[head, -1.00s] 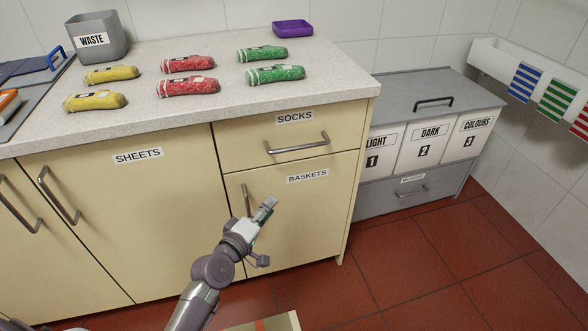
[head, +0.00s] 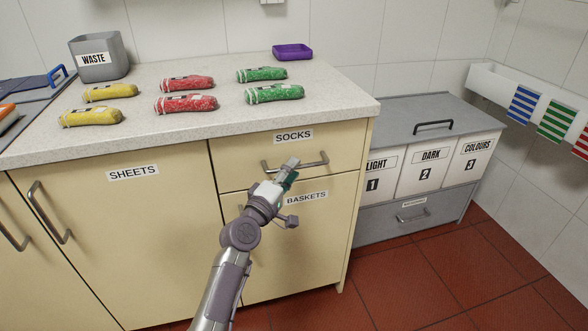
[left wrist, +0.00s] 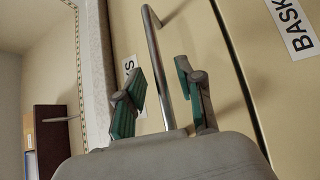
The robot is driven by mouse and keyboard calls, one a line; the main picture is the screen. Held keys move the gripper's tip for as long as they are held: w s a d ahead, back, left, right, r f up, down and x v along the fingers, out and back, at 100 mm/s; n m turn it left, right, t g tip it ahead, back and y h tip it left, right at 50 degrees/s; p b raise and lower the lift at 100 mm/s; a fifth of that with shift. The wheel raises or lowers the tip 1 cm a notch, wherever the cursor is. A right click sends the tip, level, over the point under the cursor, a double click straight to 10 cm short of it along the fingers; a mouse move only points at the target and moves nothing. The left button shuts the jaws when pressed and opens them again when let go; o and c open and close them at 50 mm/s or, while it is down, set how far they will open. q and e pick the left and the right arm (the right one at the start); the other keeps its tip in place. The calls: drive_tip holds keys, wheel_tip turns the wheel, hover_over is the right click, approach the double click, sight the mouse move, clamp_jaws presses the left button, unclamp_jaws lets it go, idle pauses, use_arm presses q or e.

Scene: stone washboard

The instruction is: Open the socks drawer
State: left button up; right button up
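The socks drawer (head: 235,149) is the top right front of the cream cabinet and is shut. Its label SOCKS (head: 293,136) sits above a metal bar handle (head: 312,162). My left gripper (head: 290,168) is in front of this handle and hides part of it. In the left wrist view my left gripper (left wrist: 157,74) is open, and the handle (left wrist: 152,50) appears between its two green-padded fingers. I see gaps on both sides of the bar there. How deep the bar lies between the fingers is hard to tell. My right gripper is not in view.
The BASKETS door (head: 318,240) is right below the drawer and the SHEETS door (head: 120,230) is to its left. Rolled bundles and a WASTE bin (head: 98,62) stand on the countertop (head: 215,122). A grey laundry unit (head: 385,215) is to the right. The red floor (head: 420,280) is clear.

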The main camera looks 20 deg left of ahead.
use_arm(q)
drive_tip(key=shift+x, duration=0.85)
drive_tip(key=shift+c, duration=0.3)
clamp_jaws()
